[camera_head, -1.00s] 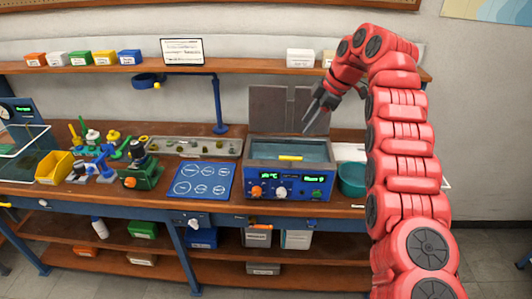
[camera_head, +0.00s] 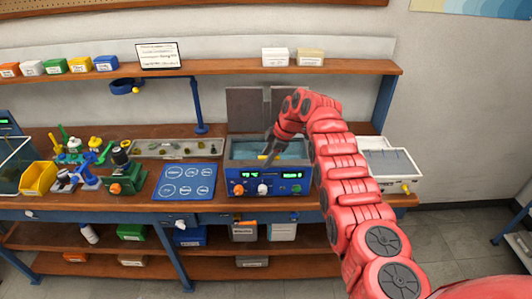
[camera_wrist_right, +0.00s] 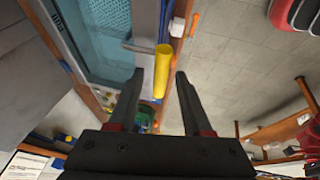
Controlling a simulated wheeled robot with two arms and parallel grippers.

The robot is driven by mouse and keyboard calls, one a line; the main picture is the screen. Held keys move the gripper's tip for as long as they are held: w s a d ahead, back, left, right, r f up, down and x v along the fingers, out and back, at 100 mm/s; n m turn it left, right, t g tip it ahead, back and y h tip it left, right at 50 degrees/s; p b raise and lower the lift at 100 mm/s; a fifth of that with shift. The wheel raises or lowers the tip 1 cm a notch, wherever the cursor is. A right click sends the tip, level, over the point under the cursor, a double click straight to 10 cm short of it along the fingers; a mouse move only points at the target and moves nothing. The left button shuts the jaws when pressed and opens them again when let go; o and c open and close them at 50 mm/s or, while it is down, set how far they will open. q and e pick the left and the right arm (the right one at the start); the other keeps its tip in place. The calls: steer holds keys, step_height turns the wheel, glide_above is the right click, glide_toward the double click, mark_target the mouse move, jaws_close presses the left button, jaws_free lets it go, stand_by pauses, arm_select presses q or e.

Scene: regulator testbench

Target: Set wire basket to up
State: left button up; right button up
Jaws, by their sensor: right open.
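The blue-fronted bath (camera_head: 245,177) stands on the bench with its grey lid panels raised behind it. The wire basket's yellow handle (camera_head: 262,157) shows at the tank's front, and a blue mesh surface (camera_wrist_right: 104,42) shows in the wrist view. I cannot tell how high the basket sits. My right gripper (camera_head: 268,159) points down over the tank. In the right wrist view my right gripper (camera_wrist_right: 160,82) is open, with the near end of the yellow handle (camera_wrist_right: 162,68) between its fingertips in the picture; contact is not clear. My left gripper is out of view.
A blue mat (camera_head: 186,181) lies left of the bath, beside a green device (camera_head: 125,178). A grey parts tray (camera_head: 176,148) is behind it. A white tray (camera_head: 392,163) stands at the right end. A shelf (camera_head: 225,74) runs above.

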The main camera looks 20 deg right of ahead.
steer(key=shift+w+f, duration=0.1)
steer(key=shift+f, duration=0.25)
steer(key=shift+a, duration=0.1)
jaws_close()
stand_by(1.2)
